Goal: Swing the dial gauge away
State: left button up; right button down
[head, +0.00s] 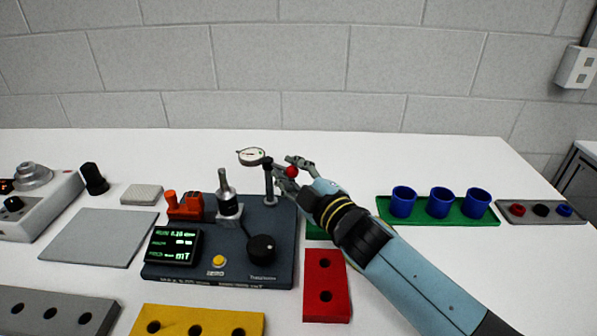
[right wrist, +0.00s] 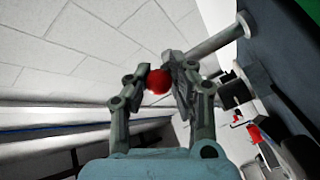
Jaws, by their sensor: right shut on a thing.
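A red ball knob (head: 291,171) is just right of the gauge. My right gripper (head: 289,170) is shut on this knob. In the right wrist view the red knob (right wrist: 158,81) is between the two fingertips. The gauge face is not clear in that view. My left gripper is in neither view.
The base carries a green-lit display (head: 173,245), a black knob (head: 262,248) and a yellow button (head: 218,261). A red block (head: 326,285) lies to its right, below my right arm. Blue cups (head: 439,203) stand on a green tray at the right.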

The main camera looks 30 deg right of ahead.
jog(key=shift+w+r, duration=0.1)
jog(key=shift+r, duration=0.2)
jog(key=c, duration=1.1)
grip_release()
jog(key=shift+f, duration=0.25)
jog(key=s+d, duration=0.1)
jog(key=s, duration=1.1)
jog(key=shift+d, duration=0.2)
